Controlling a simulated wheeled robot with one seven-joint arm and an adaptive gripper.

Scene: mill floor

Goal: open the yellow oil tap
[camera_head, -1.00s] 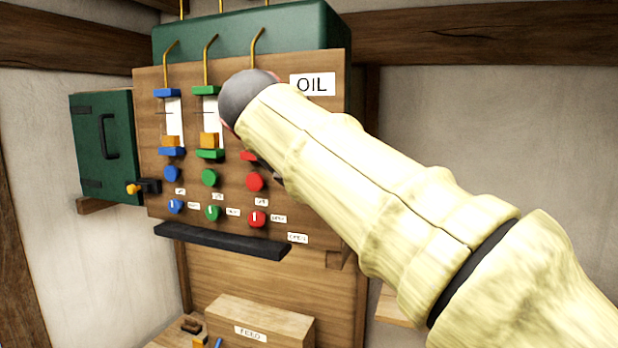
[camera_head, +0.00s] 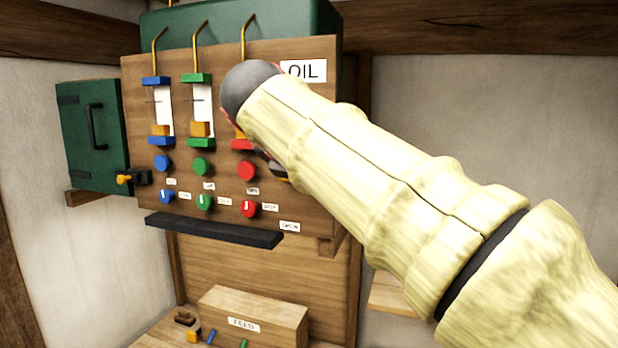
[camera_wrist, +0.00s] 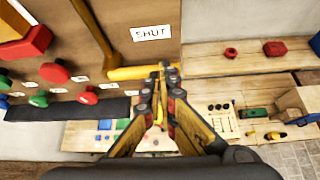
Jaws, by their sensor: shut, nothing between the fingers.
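In the head view my arm hides the lever and most of my gripper. The board (camera_head: 300,200) there bears an OIL label (camera_head: 304,71).
Blue, green and red knobs (camera_head: 246,170) stick out of the board beside my arm. A black ledge (camera_head: 213,231) runs under them. A FEED box (camera_head: 254,316) stands below. Benches (camera_wrist: 222,65) with small parts lie under my gripper.

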